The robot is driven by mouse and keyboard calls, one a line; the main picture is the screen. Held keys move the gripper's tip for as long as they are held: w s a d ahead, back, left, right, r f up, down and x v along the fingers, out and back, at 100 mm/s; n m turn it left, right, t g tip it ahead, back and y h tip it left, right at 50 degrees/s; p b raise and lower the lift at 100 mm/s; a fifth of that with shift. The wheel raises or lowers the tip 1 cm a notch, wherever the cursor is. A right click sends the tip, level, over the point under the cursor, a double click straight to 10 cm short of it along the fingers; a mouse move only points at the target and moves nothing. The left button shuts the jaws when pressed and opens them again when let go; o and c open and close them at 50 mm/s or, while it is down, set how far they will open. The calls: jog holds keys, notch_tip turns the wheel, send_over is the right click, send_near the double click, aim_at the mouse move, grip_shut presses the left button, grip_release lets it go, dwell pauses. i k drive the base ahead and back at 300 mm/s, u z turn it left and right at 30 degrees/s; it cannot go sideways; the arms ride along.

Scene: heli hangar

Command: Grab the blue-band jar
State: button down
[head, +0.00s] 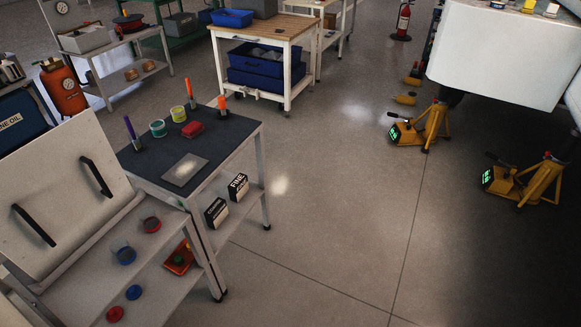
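My gripper is not in view.
A white panel with two black handles (65,190) leans just left of the jars. An orange-red tray (179,259) lies to their right. A dark-topped table (228,137) with jars and tools stands behind. The floor (320,230) to the right is clear.

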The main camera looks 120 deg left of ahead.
aim_at(121, 248)
jog(key=u, duration=5)
jog(key=k, duration=0.6)
jog(key=z, duration=0.75)
jog(key=i, duration=2.85)
